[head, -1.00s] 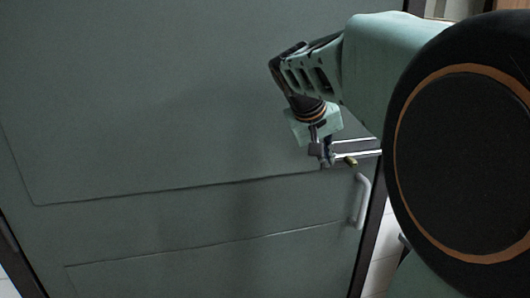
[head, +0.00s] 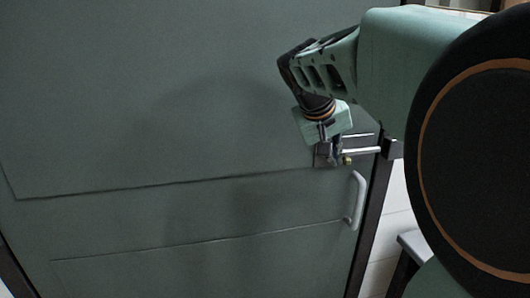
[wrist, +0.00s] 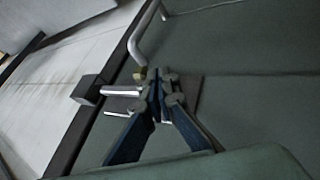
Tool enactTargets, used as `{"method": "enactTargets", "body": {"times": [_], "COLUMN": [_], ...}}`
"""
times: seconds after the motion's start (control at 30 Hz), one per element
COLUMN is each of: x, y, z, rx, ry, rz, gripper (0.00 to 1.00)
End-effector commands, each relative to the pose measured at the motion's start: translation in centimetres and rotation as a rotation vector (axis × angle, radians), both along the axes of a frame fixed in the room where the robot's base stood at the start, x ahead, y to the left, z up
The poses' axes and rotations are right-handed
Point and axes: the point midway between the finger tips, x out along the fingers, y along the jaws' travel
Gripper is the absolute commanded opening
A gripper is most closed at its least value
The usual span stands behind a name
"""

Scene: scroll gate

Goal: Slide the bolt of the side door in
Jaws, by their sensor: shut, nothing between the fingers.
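The side door (head: 140,120) is a flat grey-green panel. Its bolt (head: 362,151) is a pale metal rod near the right edge, on a dark plate (wrist: 188,92), with a small brass knob (head: 347,160). My gripper (head: 331,155) is shut and empty, in front of the plate just left of the knob. In the wrist view, its closed fingertips (wrist: 158,88) are close beside the knob (wrist: 140,74); contact is unclear.
A pale curved handle (head: 358,200) stands out from the door just below the bolt. The dark door frame (head: 370,235) runs down the right side, with a pale wall beyond. My arm covers much of the head view's right side.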

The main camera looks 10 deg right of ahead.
Motion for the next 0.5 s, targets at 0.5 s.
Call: {"method": "enactTargets", "body": {"times": [0.5], "x": [0.0], "y": [-3.0], "z": [0.1], "rx": [0.001], "ry": [0.000], "rz": [-0.006], "gripper": [0.00]}}
